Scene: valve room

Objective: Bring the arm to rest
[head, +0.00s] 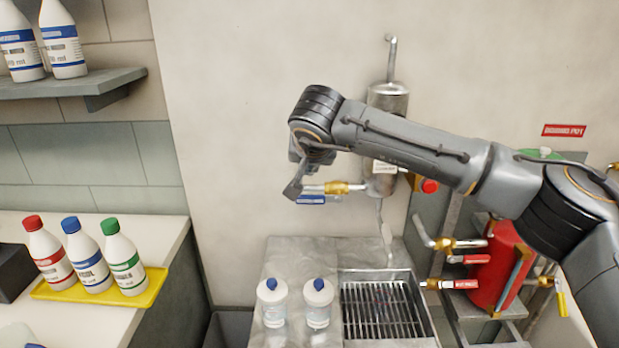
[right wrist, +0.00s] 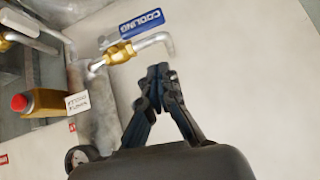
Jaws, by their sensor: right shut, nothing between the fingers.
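My right arm (head: 405,145) reaches in from the right, across the front of the wall pipework. My right gripper (head: 292,190) hangs at the arm's far end, pointing down, near the open end of a pipe with a brass valve (head: 338,188). In the right wrist view the gripper (right wrist: 158,72) is shut, with nothing between its fingertips. There the brass valve (right wrist: 120,52) and its blue COOLING handle (right wrist: 141,24) lie just beyond the fingers; the gripper appears apart from them. My left gripper is not in view.
A metal cylinder (head: 388,102) hangs on the wall behind my arm. A red tank (head: 497,262) with several valves stands at right. Below are two white bottles (head: 272,302) and a drain grate (head: 385,308). A yellow tray (head: 65,292) holds three bottles at left, under a shelf (head: 70,84).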

